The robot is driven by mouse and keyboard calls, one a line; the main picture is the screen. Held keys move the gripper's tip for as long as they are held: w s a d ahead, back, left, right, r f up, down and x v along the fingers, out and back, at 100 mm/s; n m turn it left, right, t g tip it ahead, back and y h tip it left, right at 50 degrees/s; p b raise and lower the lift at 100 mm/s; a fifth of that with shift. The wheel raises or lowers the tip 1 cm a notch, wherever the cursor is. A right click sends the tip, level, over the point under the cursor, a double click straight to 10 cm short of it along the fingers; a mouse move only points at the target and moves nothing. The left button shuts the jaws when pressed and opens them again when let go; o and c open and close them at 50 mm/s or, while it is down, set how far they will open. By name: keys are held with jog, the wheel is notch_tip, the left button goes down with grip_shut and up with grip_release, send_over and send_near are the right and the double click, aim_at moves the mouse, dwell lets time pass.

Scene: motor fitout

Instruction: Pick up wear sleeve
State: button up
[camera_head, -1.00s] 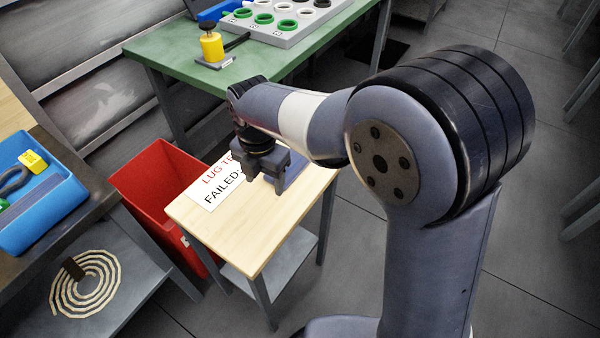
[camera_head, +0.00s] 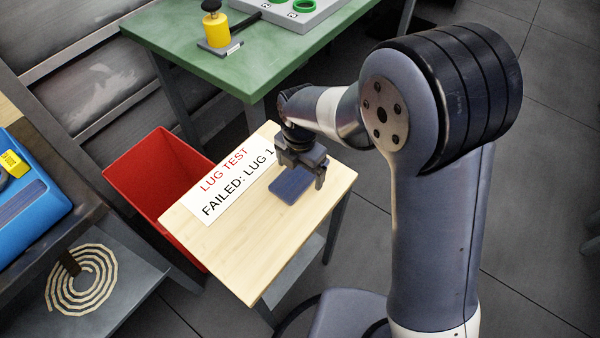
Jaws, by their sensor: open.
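No part in view can be clearly told as the wear sleeve; it may be hidden or out of view. My gripper (camera_head: 301,175) is open, pointing down above the right part of a small wooden table (camera_head: 250,250). A dark blue flat pad (camera_head: 291,188) lies on the table just below and behind the fingers, and no sleeve shows on its visible part. The fingers partly cover the pad, and I cannot tell if anything is between them.
A white "LUG TEST / FAILED: LUG 1" sign (camera_head: 228,187) lies on the wooden table. A red bin (camera_head: 150,165) stands left. A green bench (camera_head: 185,50) behind holds a yellow cylinder (camera_head: 216,30) and a grey tray (camera_head: 278,21) with a green ring (camera_head: 304,6). A blue tray (camera_head: 45,205) is far left.

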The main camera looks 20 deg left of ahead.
jog(key=shift+c, duration=0.4)
jog(key=c, duration=1)
